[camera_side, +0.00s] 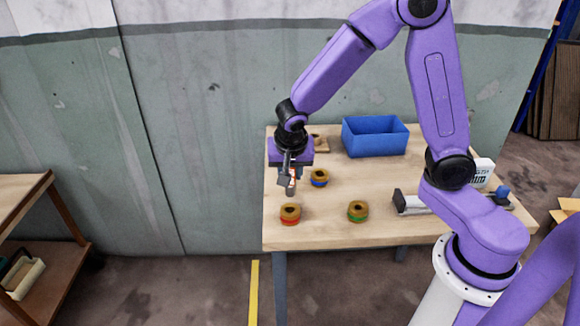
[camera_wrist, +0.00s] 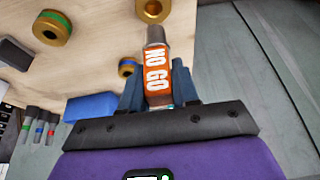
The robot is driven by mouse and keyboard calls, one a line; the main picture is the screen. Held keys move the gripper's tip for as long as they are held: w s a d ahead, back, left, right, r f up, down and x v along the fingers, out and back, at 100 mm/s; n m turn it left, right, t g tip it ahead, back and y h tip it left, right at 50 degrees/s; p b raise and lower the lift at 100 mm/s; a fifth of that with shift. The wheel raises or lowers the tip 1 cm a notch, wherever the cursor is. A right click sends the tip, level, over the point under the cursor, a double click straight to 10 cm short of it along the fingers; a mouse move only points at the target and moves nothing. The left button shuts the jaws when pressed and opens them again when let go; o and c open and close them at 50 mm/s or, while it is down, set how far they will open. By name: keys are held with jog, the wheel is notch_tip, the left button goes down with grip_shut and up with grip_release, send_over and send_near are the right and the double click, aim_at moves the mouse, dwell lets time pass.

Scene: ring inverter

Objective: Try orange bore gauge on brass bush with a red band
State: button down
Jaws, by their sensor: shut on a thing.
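My gripper (camera_side: 289,178) is shut on the orange bore gauge (camera_wrist: 157,76), which has a grey metal plug end and the words NO GO on its handle. In the side view the gauge (camera_side: 291,187) hangs plug down above the table's left part. The brass bush with a red band (camera_side: 290,214) stands on the table nearer the front edge, apart from the gauge. In the wrist view a brass bush (camera_wrist: 152,9) is cut off at the top edge beyond the plug, its band not clear.
A blue-banded bush (camera_side: 319,177) stands close right of the gauge, a green-banded bush (camera_side: 357,211) right of the red-banded one. A blue bin (camera_side: 375,137) is at the back. A grey device (camera_side: 411,204) lies at right. Bare wood separates the bushes.

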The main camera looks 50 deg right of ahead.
aim_at(290, 187)
jog(key=shift+f, duration=2.15)
jog(key=shift+f, duration=0.45)
dwell(0.3)
jog(key=shift+r, duration=2.65)
